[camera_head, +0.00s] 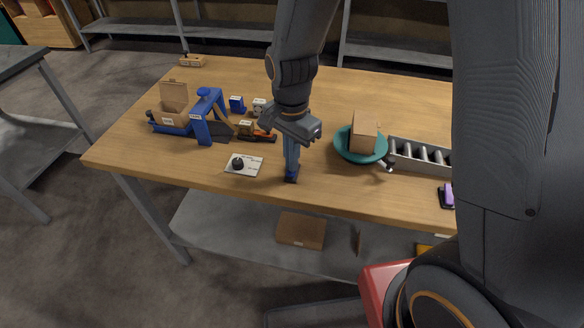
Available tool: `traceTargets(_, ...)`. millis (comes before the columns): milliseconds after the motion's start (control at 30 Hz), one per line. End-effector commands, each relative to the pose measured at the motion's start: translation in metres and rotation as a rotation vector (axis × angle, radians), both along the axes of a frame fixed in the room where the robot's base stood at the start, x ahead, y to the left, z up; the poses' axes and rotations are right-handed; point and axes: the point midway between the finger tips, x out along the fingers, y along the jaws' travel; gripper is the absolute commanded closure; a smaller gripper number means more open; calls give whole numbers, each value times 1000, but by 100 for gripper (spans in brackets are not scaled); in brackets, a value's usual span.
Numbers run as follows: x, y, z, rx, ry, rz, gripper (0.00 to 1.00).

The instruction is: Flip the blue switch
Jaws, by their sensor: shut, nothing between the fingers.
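A small blue block-like thing (237,104) stands toward the back left of the table; it looks like the blue switch, but its lever is too small to make out. My gripper (291,176) points straight down near the table's front edge, to the right of and in front of the blue block. Its fingers look shut with nothing held, and its dark tips are at or just above the tabletop; I cannot tell if they touch. The gripper is well apart from the blue block.
A white plate with a black knob (252,168) lies left of my gripper. A blue frame (203,118) and a cardboard box (172,97) stand at left. A teal dish (342,150) holds a brown box (363,131); a grey roller rack (418,153) is at right.

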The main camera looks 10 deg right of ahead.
Motion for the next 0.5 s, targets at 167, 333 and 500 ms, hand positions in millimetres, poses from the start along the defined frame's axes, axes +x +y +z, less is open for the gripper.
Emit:
traceTargets(167,-1,0,15,1,-1,0,100)
traceTargets(333,0,0,28,1,-1,0,100)
traceTargets(500,0,0,40,0,0,0,100)
